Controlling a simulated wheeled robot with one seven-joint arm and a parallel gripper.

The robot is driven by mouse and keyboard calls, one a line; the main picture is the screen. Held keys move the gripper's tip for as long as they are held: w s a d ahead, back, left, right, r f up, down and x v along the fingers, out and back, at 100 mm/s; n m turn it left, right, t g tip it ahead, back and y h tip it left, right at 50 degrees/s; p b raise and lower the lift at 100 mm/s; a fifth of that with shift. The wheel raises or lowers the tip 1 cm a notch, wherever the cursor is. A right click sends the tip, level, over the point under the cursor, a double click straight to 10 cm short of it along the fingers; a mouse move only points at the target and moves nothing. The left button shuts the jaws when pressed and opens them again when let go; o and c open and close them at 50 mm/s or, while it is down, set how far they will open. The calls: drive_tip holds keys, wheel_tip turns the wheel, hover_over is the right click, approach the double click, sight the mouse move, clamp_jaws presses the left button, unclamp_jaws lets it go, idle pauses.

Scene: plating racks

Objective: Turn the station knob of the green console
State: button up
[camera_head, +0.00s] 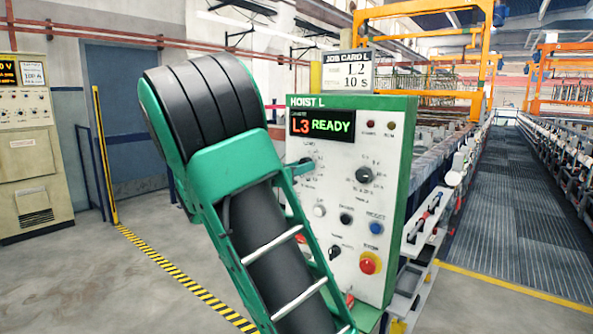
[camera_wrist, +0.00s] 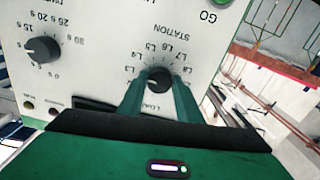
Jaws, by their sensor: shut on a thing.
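The green console (camera_head: 411,140) stands right of centre in the head view, with a pale front panel. Its display (camera_head: 322,123) reads "L3 READY". In the wrist view, which is upside down, the black station knob (camera_wrist: 159,76) sits under the "STATION" label with L-numbered marks around it. My gripper (camera_wrist: 157,92) is shut on this knob, one green finger on each side. The exact pointer direction is hard to tell.
A job card sign (camera_head: 347,72) on top reads "L2" and "10 s". The timer knob (camera_wrist: 42,49) is beside the station knob. A red button (camera_head: 370,263) and a blue button (camera_head: 376,228) are lower on the panel. Open floor lies left, with a beige cabinet (camera_head: 30,150).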

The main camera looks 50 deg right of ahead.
drive_tip(key=shift+w, duration=0.2)
drive_tip(key=o, duration=1)
drive_tip(key=shift+o, duration=0.2)
drive_tip(key=shift+a, duration=0.1)
drive_tip(key=a, duration=1)
drive_tip(key=shift+s+a, duration=0.3)
drive_tip(key=shift+s, duration=0.1)
drive_tip(key=shift+f, duration=0.15)
